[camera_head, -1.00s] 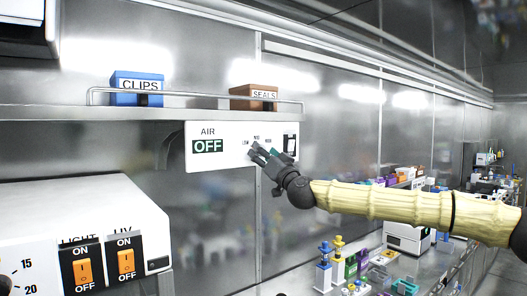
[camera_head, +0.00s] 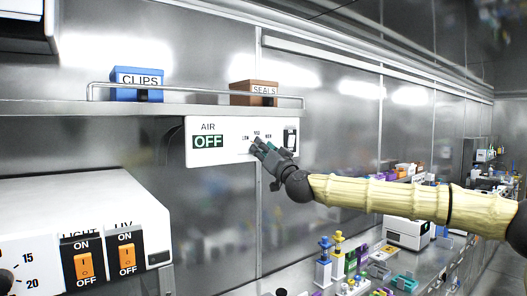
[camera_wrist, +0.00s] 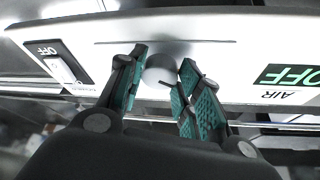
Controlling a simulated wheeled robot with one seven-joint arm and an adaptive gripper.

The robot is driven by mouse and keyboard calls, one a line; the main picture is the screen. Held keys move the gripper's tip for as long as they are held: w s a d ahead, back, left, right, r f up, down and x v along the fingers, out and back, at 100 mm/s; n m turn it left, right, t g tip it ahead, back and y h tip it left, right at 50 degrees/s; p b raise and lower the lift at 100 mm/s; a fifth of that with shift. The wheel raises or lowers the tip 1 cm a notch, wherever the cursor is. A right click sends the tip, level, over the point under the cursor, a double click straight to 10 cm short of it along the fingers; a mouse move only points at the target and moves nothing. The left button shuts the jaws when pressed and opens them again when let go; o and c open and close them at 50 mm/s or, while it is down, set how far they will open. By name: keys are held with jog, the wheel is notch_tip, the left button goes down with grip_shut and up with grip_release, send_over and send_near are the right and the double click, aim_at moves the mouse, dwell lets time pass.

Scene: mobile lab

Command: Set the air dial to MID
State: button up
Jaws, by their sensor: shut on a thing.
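The white air panel (camera_head: 228,158) hangs under the shelf. It carries a green AIR display reading OFF (camera_head: 208,142) and the small marks LOW, MID and HIGH. A rounded pale dial (camera_wrist: 160,70) shows in the wrist view between my two teal-padded fingers. My gripper (camera_head: 260,148) is at the panel below the marks, its fingers shut on the dial's sides. In the head view my fingers hide the dial, so I cannot tell where it points. A rocker switch (camera_head: 290,139) is at the panel's right end, also seen with an OFF label in the wrist view (camera_wrist: 58,62).
The shelf (camera_head: 60,108) above holds a blue CLIPS box (camera_head: 125,92) and a brown SEALS box (camera_head: 240,97) behind a rail. A white unit (camera_head: 60,205) with LIGHT and UV switches stands at lower left. The bench at lower right is crowded with labware.

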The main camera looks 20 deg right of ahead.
jog(key=shift+s+a+r+m+g+h+b, duration=0.15)
jog(key=shift+m+g+h+b, duration=0.45)
jog(key=shift+m, duration=1.75)
jog(key=shift+w+r+m+g+h+b, duration=0.1)
jog(key=shift+m+g+h+b, duration=0.25)
jog(key=shift+m+h+b, duration=1.3)
jog(key=shift+s+a+r+m+g+h+p, duration=0.15)
jog(key=shift+m+g+h+p, duration=0.25)
jog(key=shift+m, duration=2.6)
jog(key=shift+w, duration=0.1)
jog(key=o, duration=1)
jog(key=shift+d, duration=0.15)
